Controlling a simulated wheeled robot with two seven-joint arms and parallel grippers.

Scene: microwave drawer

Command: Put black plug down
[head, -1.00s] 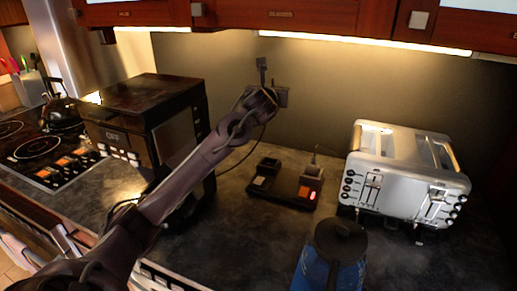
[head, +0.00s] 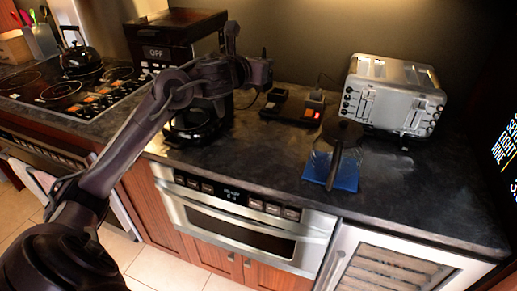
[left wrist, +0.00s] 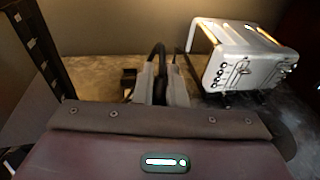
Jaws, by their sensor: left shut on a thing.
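My left gripper (head: 262,72) is above the counter, between the black coffee maker and the toaster. In the left wrist view its two grey fingers (left wrist: 160,88) are shut on the black plug, with a dark curved piece, plug or cord (left wrist: 157,55), showing between them. The plug's exact shape and tilt are hard to make out, and in the head view the gripper hides it. A dark cord hangs just below the gripper. My right gripper is not in view.
A dark block with a red light (head: 290,108) sits behind on the counter. The coffee maker (head: 165,45) is left. Bare counter (head: 255,150) lies in front.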

